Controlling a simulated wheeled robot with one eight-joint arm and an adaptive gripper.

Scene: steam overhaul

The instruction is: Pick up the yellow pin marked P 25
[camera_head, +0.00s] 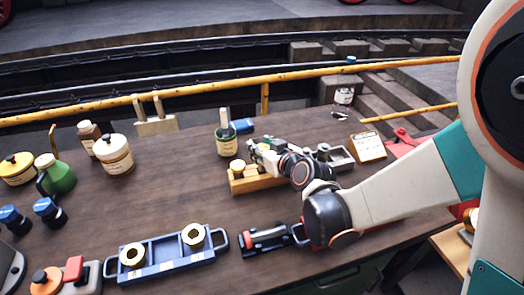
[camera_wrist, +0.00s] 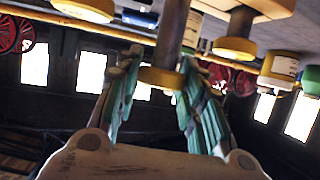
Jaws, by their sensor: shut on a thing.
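In the wrist view, a pin with a yellow collar-like head (camera_wrist: 162,79) and a dark grey shaft (camera_wrist: 172,35) stands between the green fingers of my gripper (camera_wrist: 160,85). My gripper is shut on this yellow pin. No P 25 mark can be read on it. A second yellow-headed pin (camera_wrist: 235,48) is to its right, apart from the fingers. In the head view, my gripper (camera_head: 262,150) is over the wooden rack (camera_head: 262,183), and the held pin is hidden behind it. Another yellow-topped pin (camera_head: 238,165) stands at the rack's left end.
A green-labelled cup with tools (camera_head: 226,143) stands just behind the rack. A grey tray (camera_head: 340,158) and a label card (camera_head: 368,147) are to the right. A blue tray with brass rings (camera_head: 165,262) is front left.

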